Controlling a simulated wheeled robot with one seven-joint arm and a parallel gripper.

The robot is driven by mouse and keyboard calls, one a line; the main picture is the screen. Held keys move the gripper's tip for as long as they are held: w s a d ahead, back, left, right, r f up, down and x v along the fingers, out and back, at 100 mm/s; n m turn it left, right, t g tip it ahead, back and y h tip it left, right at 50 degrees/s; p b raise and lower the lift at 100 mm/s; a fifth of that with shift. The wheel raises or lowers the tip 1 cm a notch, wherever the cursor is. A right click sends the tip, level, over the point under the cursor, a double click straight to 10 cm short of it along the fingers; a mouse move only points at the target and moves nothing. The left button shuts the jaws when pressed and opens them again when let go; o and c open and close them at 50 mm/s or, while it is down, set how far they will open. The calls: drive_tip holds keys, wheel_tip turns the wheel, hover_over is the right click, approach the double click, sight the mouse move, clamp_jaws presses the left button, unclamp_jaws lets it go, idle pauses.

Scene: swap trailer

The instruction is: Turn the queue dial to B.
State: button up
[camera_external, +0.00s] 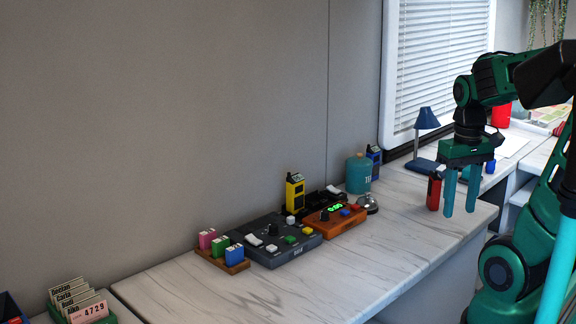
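A dark grey control box (283,250) sits on the counter, with a round black knob (272,230), white rockers and green and yellow buttons. To its right is an orange box (350,222) with a green lit display and a small dark knob (324,215). Labels are too small to read, so I cannot tell which knob is the queue dial or where it points. My gripper (460,212) points down at the right end of the counter, well right of both boxes. Its two teal fingers are apart with nothing visible between them.
A red cylinder (434,194) stands close left of my gripper. A bell (367,204), a teal canister (358,174) and a yellow handheld device (295,193) stand near the boxes. Colored blocks in a wooden tray (236,267) are left. The front counter (350,268) is clear.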

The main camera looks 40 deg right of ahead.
drive_tip(key=w+r+n, duration=0.3)
drive_tip(key=w, duration=0.9)
drive_tip(key=n, duration=1.1)
hover_over(273, 225)
wheel_tip(273, 225, down, 8)
wheel_tip(273, 225, down, 11)
drive_tip(key=shift+r, duration=0.1)
clamp_jaws()
